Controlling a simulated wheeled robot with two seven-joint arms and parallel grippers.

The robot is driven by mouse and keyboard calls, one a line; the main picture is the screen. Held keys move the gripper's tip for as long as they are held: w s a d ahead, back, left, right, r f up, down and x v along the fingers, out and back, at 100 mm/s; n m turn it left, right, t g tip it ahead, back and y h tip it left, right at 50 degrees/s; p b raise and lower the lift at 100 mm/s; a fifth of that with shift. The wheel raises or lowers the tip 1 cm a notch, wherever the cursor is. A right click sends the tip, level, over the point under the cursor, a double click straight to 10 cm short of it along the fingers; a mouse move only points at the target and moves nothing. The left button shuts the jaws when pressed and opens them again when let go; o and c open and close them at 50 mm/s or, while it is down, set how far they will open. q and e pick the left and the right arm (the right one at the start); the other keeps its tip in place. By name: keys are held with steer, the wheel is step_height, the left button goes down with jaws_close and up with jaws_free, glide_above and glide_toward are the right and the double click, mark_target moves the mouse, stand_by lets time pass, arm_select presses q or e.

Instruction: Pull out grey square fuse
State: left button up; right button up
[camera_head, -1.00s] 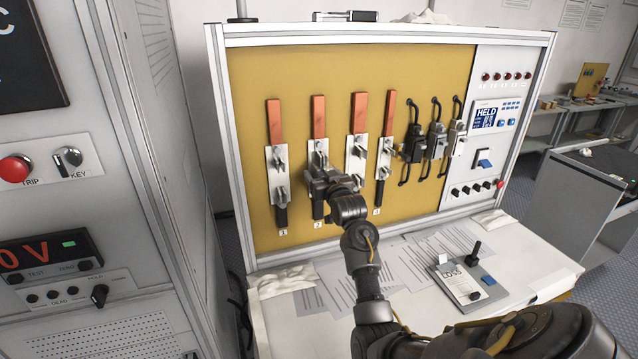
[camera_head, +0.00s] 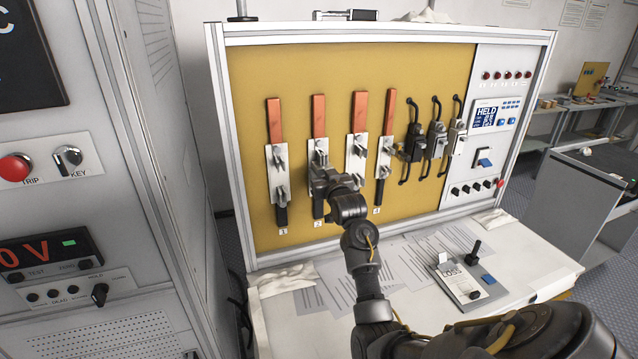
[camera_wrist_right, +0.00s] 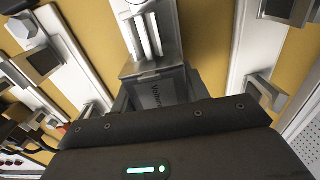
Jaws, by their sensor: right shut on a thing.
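The yellow test panel (camera_head: 250,80) carries a row of fuse holders on white plates with red-orange bars above. My right gripper (camera_head: 320,178) is at the second holder (camera_head: 319,148) from the left, in front of its lower part. In the right wrist view, the grey square fuse (camera_wrist_right: 160,92), a grey block with printed lettering, is between the jaws of my right gripper (camera_wrist_right: 155,100), which is shut on it. A metal clip with bright ribs (camera_wrist_right: 143,35) shows just beyond the block. I cannot tell whether the fuse still touches its holder. My left gripper is out of view.
Dark fuse units (camera_head: 414,146) with black handles hang at the panel's right. A display unit (camera_head: 487,116) reads HELD. Papers (camera_head: 345,285) and a small control box (camera_head: 468,280) lie on the white bench (camera_head: 520,245). A grey cabinet (camera_head: 90,215) stands close on the left.

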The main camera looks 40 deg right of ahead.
stand_by(0.7)
steer(key=shift+s+a+p, duration=0.1)
steer(key=shift+s+p, duration=0.15)
steer(key=shift+p, duration=0.2)
stand_by(0.6)
steer(key=shift+s, duration=0.15)
steer(key=p+v, duration=0.3)
steer(key=v, duration=0.2)
steer(key=shift+s+a, duration=0.1)
steer(key=shift+s, duration=0.1)
stand_by(0.6)
stand_by(0.4)
